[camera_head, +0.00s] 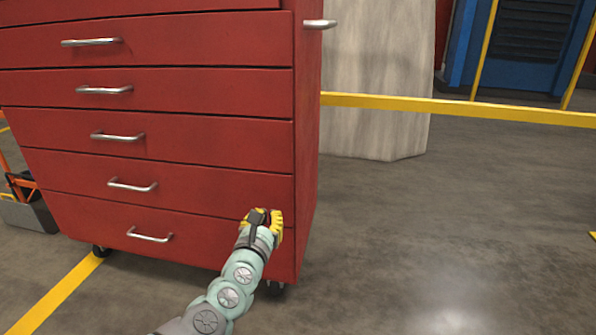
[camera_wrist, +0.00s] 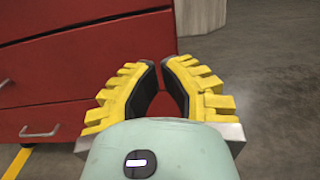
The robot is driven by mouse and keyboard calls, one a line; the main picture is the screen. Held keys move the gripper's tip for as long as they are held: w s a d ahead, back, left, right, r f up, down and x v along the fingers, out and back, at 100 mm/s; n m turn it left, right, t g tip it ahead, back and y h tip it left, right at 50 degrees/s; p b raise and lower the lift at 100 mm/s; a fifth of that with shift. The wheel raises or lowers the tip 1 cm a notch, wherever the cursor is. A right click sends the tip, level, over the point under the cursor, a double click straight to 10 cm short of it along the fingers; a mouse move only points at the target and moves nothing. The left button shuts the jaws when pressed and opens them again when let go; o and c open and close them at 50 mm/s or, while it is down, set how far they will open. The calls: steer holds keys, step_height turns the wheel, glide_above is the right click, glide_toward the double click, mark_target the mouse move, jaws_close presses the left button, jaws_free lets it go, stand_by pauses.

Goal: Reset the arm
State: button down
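My arm reaches up from the bottom of the head view. My gripper (camera_head: 262,216) has yellow fingers and appears in front of the lower right part of a red drawer cabinet (camera_head: 225,180). In the wrist view my gripper (camera_wrist: 166,72) shows two yellow fingers with dark pads and a gap between them. Nothing is held in the gap. The red cabinet (camera_wrist: 100,60) lies beyond the fingertips. I cannot tell how far the fingertips are from it.
The cabinet has several drawers with silver handles (camera_head: 150,236) and stands on casters. A grey pillar (camera_head: 375,80) stands behind it. Yellow rails (camera_head: 460,106) run at the back right. Open grey floor (camera_head: 450,230) lies to the right. An orange-and-grey item (camera_head: 28,213) is at far left.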

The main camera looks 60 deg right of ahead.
steer(key=shift+s+a, duration=0.1)
steer(key=shift+a, duration=0.35)
